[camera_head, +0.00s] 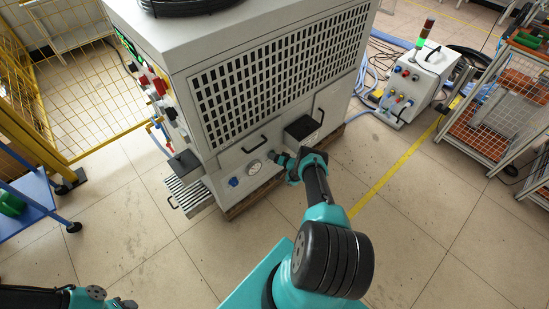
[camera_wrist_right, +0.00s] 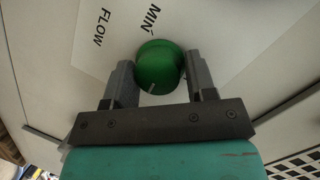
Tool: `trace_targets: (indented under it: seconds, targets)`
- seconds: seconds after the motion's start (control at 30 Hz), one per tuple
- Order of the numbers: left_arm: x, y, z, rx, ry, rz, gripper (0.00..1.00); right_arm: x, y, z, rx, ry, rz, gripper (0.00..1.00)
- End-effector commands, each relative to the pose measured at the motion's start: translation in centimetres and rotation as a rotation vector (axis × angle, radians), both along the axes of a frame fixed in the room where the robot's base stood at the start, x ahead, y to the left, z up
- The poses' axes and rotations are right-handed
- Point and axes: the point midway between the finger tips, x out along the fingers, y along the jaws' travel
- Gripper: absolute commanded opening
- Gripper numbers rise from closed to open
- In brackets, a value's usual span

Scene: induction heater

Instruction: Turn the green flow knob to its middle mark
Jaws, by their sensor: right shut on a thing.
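The green flow knob (camera_wrist_right: 158,66) shows in the right wrist view, with a short white pointer line on its lower side. The printed words FLOW (camera_wrist_right: 98,28) and MIN (camera_wrist_right: 151,17) are on the pale panel around it; no middle mark is visible. My right gripper (camera_wrist_right: 162,78) has one finger on each side of the knob and is shut on it. In the head view my right gripper (camera_head: 277,156) is at the lower front of the white heater cabinet (camera_head: 235,155) and hides the knob. Only part of my left gripper (camera_head: 122,303) shows at the bottom left edge; its jaws are unclear.
A round gauge (camera_head: 254,168) and a blue knob (camera_head: 233,182) are left of my right gripper. A wire shelf (camera_head: 500,120) stands at the right. The floor in front is clear.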

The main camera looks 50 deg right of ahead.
Motion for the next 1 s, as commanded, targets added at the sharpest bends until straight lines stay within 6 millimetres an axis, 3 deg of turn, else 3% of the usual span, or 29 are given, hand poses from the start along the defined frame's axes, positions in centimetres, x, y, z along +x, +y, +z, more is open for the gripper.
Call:
trace_targets:
  seconds: [0.37,1.0]
  targets:
    - [0.00,0.00,0.00,0.000,0.000,0.000,0.43,-0.14,-0.22,-0.11,-0.201,0.028,-0.008,0.27]
    - [0.00,0.00,0.00,0.000,0.000,0.000,0.43,-0.20,-0.22,-0.17,-0.793,0.086,-0.009,0.27]
